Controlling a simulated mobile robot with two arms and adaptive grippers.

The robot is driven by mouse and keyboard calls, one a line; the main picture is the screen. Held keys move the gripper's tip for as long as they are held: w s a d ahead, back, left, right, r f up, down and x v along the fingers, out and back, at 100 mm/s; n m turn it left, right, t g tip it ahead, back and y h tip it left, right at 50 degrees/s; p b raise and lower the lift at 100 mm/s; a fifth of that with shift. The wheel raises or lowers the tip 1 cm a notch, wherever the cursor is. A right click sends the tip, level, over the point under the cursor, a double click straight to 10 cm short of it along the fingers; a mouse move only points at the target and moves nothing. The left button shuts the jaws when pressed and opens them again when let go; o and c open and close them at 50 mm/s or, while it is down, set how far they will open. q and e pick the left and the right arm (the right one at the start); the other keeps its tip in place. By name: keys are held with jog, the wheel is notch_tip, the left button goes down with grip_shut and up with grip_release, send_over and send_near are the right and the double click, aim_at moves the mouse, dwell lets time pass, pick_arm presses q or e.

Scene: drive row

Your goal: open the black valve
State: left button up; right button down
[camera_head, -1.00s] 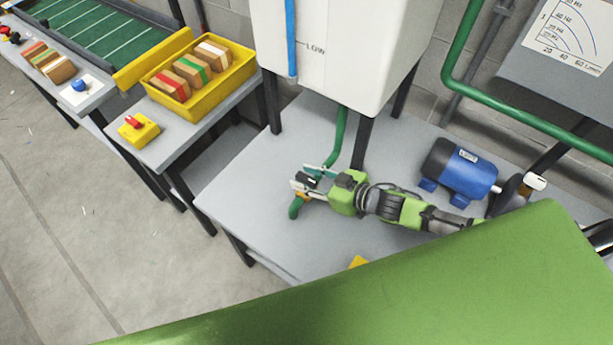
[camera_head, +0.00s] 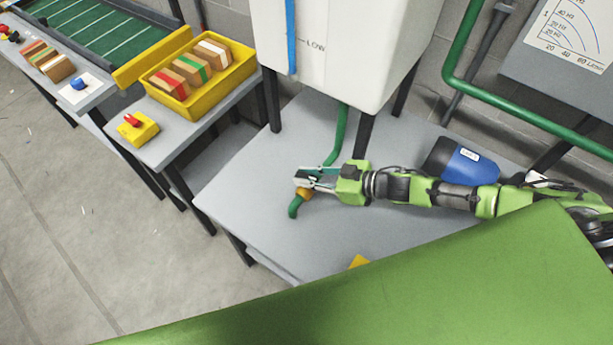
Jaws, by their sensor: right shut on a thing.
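The valve has an orange-brass body (camera_head: 304,194) on the green pipe (camera_head: 340,135) that comes down from the white tank. The pipe's short open end (camera_head: 295,208) hangs just below the body. My right gripper (camera_head: 310,178) reaches in from the right and is shut on the black valve handle at the valve's top. The fingers hide most of the handle, so its exact angle cannot be told. My left gripper is not in view.
The white tank (camera_head: 340,45) stands on dark legs over the grey table (camera_head: 255,180). A blue motor (camera_head: 462,160) sits behind my right arm. A yellow crate of boxes (camera_head: 245,70) and a yellow box with a red switch (camera_head: 138,128) are on the left bench. My green body covers the front.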

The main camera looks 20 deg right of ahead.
jog(key=n+g+y+b, duration=0.1)
jog(key=n+g, duration=0.1)
jog(key=shift+w+n+g+y, duration=0.1)
jog(key=shift+n+g+y, duration=0.2)
jog(key=shift+y, duration=0.1)
jog(key=shift+n+g+y+b, duration=0.4)
jog(key=shift+n+g+b, duration=0.35)
jog(key=shift+n+g, duration=0.25)
jog(key=c, duration=1.9)
grip_release()
jog(key=shift+d+r, duration=0.1)
jog(key=shift+d, duration=0.15)
jog(key=v, duration=1.1)
jog(key=shift+d, duration=0.25)
